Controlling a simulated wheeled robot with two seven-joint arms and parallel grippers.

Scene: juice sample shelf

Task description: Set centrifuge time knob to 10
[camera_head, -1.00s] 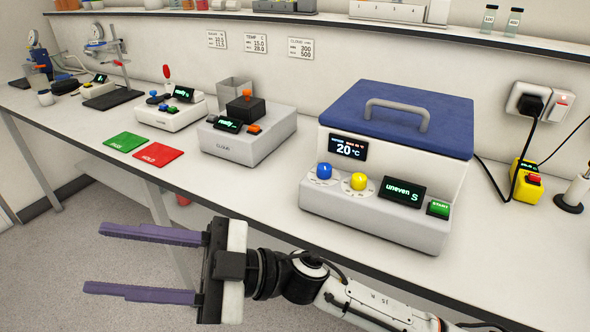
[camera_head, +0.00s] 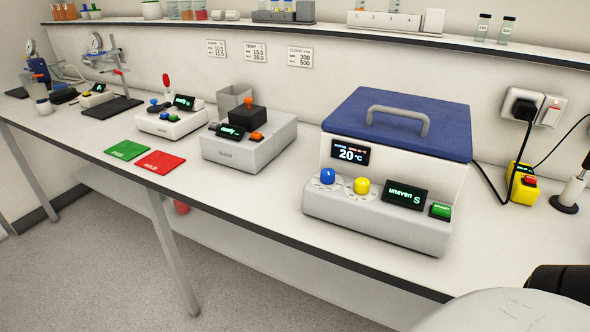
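The centrifuge (camera_head: 385,219) stands on the bench right of centre, a grey-white box with a blue lid (camera_head: 400,125) that is closed. Its front carries a blue knob (camera_head: 327,176) and a yellow knob (camera_head: 361,186), each over a printed dial. The dial marks are too small to read, so I cannot tell which knob sets time or its value. The upper display (camera_head: 350,152) reads 20 °C. The lower display (camera_head: 404,196) reads "uneven" with an S beside it. A green START button (camera_head: 440,210) sits at its right. Neither gripper is in view.
A grey device with an orange-topped black block (camera_head: 247,150) stands to the left, with green (camera_head: 127,150) and red (camera_head: 159,162) mats beyond it. A yellow box (camera_head: 524,186) and cables are at the right. The bench front is clear. Part of my arm shows at bottom right.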

